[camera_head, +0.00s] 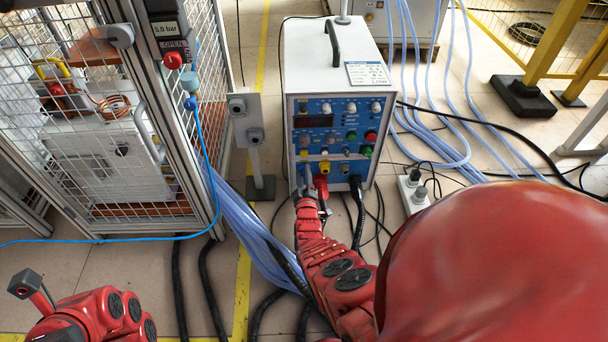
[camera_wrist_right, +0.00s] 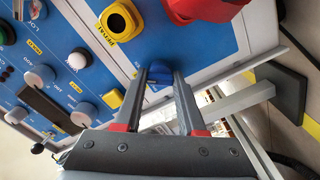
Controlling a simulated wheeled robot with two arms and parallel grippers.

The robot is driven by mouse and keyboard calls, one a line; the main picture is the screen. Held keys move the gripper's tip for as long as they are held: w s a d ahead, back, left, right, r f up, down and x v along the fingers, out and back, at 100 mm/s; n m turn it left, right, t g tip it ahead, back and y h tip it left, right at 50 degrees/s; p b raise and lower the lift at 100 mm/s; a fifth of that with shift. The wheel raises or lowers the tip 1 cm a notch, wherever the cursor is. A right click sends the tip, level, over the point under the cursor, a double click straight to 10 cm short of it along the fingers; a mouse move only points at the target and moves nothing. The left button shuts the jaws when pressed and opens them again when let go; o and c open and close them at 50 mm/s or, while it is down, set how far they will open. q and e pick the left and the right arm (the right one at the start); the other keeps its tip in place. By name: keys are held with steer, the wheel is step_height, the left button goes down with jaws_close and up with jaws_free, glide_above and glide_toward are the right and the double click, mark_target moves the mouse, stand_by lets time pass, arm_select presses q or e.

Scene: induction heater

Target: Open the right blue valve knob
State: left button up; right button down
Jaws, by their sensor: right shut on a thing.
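The white induction heater (camera_head: 333,80) with its blue front panel stands upright at the centre of the head view. My right gripper (camera_head: 308,186) reaches to the panel's lower left part, beside a red part (camera_head: 320,184). In the right wrist view, the fingers of my right gripper (camera_wrist_right: 161,76) are shut on a small blue knob (camera_wrist_right: 157,84), one finger on each side. The fingers cover part of the knob, and its turn angle is hard to tell. My left gripper (camera_head: 32,287) is low at the left of the head view, away from the heater; its jaw opening is unclear.
A yellow-rimmed button (camera_wrist_right: 119,21) and a red part (camera_wrist_right: 205,8) sit close to the knob. A wire-mesh cage (camera_head: 100,120) stands at the left. Blue hoses (camera_head: 262,240) and black cables (camera_head: 212,285) run over the floor. A white socket strip (camera_head: 413,196) lies right of the heater.

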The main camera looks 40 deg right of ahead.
steer(key=shift+f+m, duration=0.1)
steer(key=shift+m, duration=0.7)
steer(key=c, duration=0.5)
jaws_free()
